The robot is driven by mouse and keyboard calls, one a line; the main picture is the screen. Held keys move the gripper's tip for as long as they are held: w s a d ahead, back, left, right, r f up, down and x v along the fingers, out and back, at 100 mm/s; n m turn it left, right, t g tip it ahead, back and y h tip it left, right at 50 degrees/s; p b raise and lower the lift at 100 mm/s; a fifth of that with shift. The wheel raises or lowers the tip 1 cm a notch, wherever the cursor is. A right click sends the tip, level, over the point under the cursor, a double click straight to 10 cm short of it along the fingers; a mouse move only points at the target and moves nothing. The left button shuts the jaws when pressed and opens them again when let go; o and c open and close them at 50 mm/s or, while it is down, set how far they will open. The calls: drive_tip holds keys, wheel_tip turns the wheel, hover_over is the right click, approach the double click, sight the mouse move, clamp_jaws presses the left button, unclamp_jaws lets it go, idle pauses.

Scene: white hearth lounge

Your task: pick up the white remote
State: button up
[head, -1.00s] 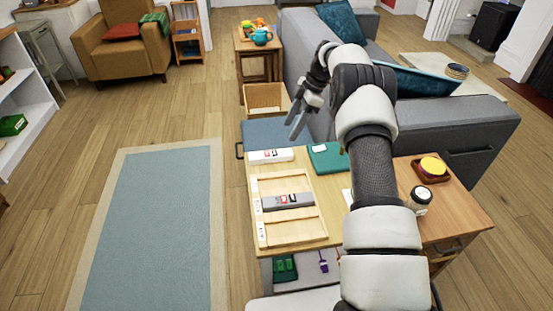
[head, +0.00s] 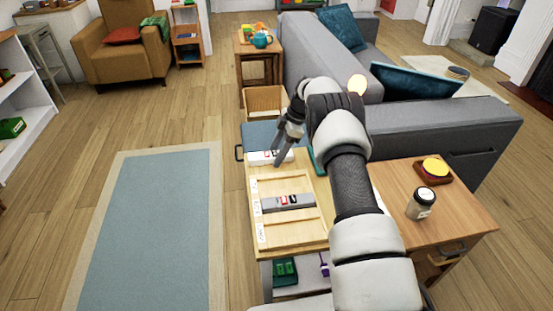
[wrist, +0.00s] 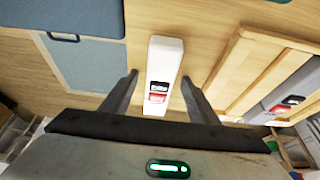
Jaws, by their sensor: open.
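The white remote (head: 262,157) lies at the far left end of the wooden table top in the head view, partly behind my gripper. In the wrist view the white remote (wrist: 163,75) lies between the two fingers, long side running away from me, with a dark and a red button patch near its close end. My gripper (head: 278,163) is open over the remote, fingers pointing down. In the wrist view the gripper (wrist: 160,88) has one finger to each side of the remote, with a gap on both sides. I cannot tell how high the fingertips are.
A wooden tray (head: 300,236) with a grey remote (head: 287,202) in it lies close by on the table. A jar (head: 421,203) and a small dish with a yellow thing (head: 435,167) stand at the right. A grey sofa (head: 440,127) stands behind.

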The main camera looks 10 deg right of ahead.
drive_tip(key=c, duration=1.2)
drive_tip(key=shift+r, duration=0.15)
